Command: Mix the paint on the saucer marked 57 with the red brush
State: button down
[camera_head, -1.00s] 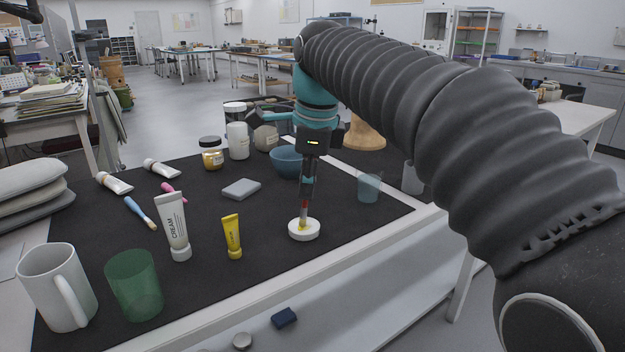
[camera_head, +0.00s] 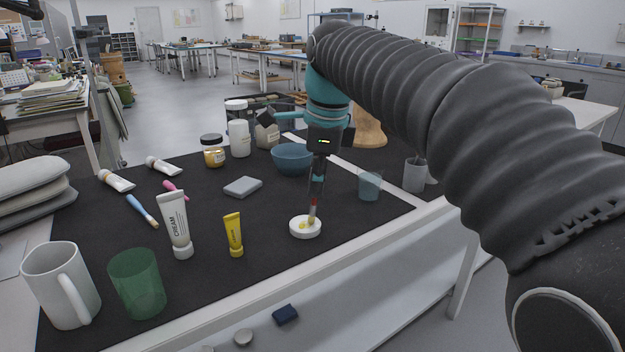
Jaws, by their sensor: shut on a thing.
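A small white saucer (camera_head: 305,231) with yellow paint on it sits near the front edge of the dark mat. I cannot read any mark on it. My gripper (camera_head: 317,181) points down over the saucer's right side and is shut on the red brush (camera_head: 313,208). The brush stands nearly upright, and its pale bristle end is at the right part of the saucer's top. I cannot tell for sure whether the bristles touch the paint.
A yellow tube (camera_head: 233,235) and a white cream tube (camera_head: 175,225) stand to the left. A blue bowl (camera_head: 292,160) is behind, and a clear blue cup (camera_head: 370,186) is to the right. A grey block (camera_head: 243,187) lies behind left. Dark mat around the saucer is clear.

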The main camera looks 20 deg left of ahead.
jog(key=shift+s+a, duration=0.1)
jog(key=shift+s+a, duration=0.6)
jog(key=shift+a, duration=0.1)
jog(key=shift+w+p, duration=0.1)
jog(key=shift+p, duration=0.2)
jog(key=shift+w+d+p, duration=0.5)
jog(key=shift+w+d, duration=0.05)
jog(key=shift+w, duration=0.3)
jog(key=shift+s+a, duration=0.1)
jog(key=shift+s, duration=0.05)
jog(key=shift+s+a, duration=0.35)
jog(key=shift+s, duration=0.5)
